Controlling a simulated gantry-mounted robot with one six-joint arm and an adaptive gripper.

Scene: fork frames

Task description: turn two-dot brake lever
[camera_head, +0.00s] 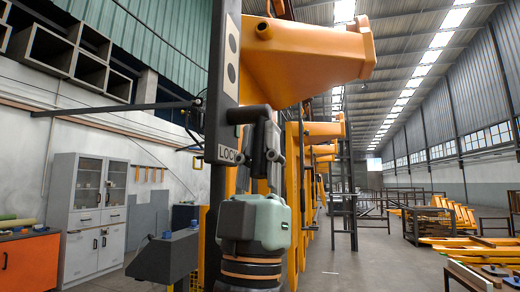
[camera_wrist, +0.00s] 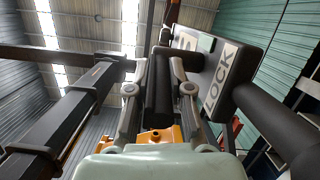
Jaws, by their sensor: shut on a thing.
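A dark upright post (camera_head: 222,115) carries a pale plate with two dark dots (camera_head: 232,59) near its top. A white LOCK label (camera_head: 229,154) sits lower on the post and shows large in the wrist view (camera_wrist: 220,78). My gripper (camera_head: 264,140) is raised in front of the post, beside the LOCK label. In the wrist view, its two grey fingers (camera_wrist: 162,68) are closed around a dark bar, the brake lever grip (camera_wrist: 158,98). In the head view the gripper hides most of this lever.
A large orange frame part (camera_head: 315,50) juts out above and right of my gripper. A dark bar (camera_head: 120,109) runs left from the post. A second dark cylinder (camera_wrist: 275,125) lies right of the fingers. A grey cabinet (camera_head: 85,205) stands far left.

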